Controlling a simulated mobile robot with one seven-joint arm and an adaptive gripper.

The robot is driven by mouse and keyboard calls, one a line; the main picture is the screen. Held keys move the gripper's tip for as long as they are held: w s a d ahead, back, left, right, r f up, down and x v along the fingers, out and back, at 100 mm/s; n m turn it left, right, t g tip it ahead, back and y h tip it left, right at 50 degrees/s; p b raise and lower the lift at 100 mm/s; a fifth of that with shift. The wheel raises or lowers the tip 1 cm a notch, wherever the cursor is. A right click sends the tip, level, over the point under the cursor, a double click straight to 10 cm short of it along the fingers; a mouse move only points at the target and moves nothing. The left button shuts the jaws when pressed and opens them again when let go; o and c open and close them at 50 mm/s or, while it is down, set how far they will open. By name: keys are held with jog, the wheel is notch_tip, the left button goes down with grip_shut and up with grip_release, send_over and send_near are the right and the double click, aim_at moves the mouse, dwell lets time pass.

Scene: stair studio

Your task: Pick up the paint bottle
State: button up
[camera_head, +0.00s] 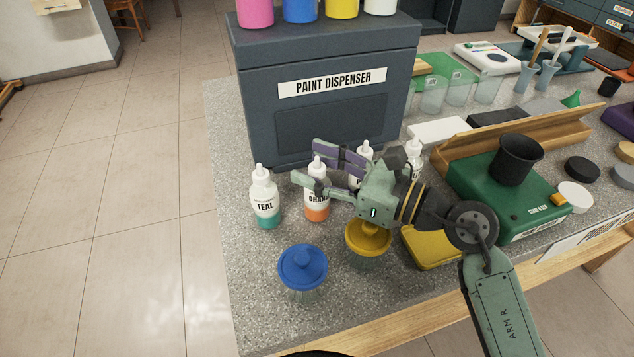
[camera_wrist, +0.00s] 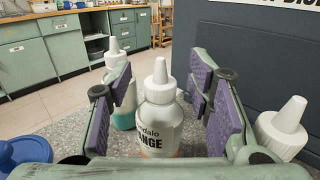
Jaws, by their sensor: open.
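White paint bottles with pointed caps stand on the speckled counter. The one labelled ORANGE (camera_head: 317,208) has an orange base and is partly hidden behind my gripper in the head view. In the wrist view this orange bottle (camera_wrist: 160,115) stands upright between my open fingers, with a gap on each side. My gripper (camera_head: 308,165) is open and empty, reaching left at bottle height; its purple pads show in the wrist view (camera_wrist: 160,88). The TEAL bottle (camera_head: 265,198) stands just left of it. Two more bottles (camera_head: 364,153) (camera_head: 414,158) stand behind my gripper, partly hidden.
A dark paint dispenser (camera_head: 330,125) stands close behind the bottles. A blue-lidded jar (camera_head: 303,268) and a yellow-lidded jar (camera_head: 368,240) stand in front. The counter's left edge is near the teal bottle.

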jog(key=shift+a, duration=0.15)
grip_shut()
dwell(0.5)
jog(key=shift+f, duration=0.1)
